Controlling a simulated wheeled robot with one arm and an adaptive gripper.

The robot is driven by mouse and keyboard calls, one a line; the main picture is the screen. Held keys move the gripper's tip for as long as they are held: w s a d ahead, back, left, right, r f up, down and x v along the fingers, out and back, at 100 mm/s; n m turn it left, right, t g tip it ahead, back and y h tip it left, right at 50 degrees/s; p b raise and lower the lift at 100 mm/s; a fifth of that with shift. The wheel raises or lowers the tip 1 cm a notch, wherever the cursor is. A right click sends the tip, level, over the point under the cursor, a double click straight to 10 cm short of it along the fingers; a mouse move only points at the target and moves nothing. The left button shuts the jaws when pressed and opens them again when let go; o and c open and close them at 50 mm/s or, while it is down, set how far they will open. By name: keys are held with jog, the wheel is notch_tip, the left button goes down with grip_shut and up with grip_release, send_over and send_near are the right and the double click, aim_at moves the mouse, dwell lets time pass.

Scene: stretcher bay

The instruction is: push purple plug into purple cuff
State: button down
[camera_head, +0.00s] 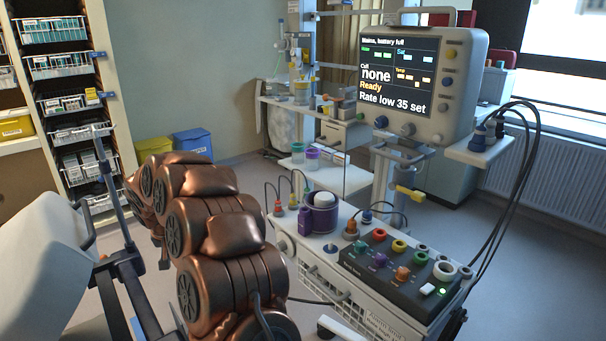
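A purple rolled cuff (322,216) with a white core stands on the white cart top, right of my copper arm. A small upright purple piece (304,222) stands just left of it, close against it or touching; it may be the purple plug, but it is too small to be sure. My arm fills the lower left middle. My gripper does not show; the far end of the arm points away to the left, and its tip is hidden.
Several thin-hosed connectors stand by the cuff, including a red one (278,208) and a blue one (367,216). A monitor (408,80) reading "none" and "Ready" rises behind the cart (310,262). A pale padded stretcher (40,262) and rails are left. Floor shows right of the cart.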

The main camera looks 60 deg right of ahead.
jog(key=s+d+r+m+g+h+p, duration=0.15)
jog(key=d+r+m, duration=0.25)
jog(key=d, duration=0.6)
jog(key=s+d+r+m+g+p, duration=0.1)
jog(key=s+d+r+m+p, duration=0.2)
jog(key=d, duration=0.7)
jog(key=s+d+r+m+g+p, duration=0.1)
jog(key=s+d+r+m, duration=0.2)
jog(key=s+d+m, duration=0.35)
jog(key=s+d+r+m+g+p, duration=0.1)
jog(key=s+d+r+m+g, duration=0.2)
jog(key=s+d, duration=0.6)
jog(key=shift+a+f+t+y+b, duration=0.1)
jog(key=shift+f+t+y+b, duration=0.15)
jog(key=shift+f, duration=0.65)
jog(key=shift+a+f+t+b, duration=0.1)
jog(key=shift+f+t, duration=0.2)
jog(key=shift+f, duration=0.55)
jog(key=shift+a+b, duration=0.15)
jog(key=shift+b, duration=0.4)
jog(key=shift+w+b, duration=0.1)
jog(key=shift+b, duration=0.35)
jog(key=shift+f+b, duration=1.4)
jog(key=shift+b, duration=0.15)
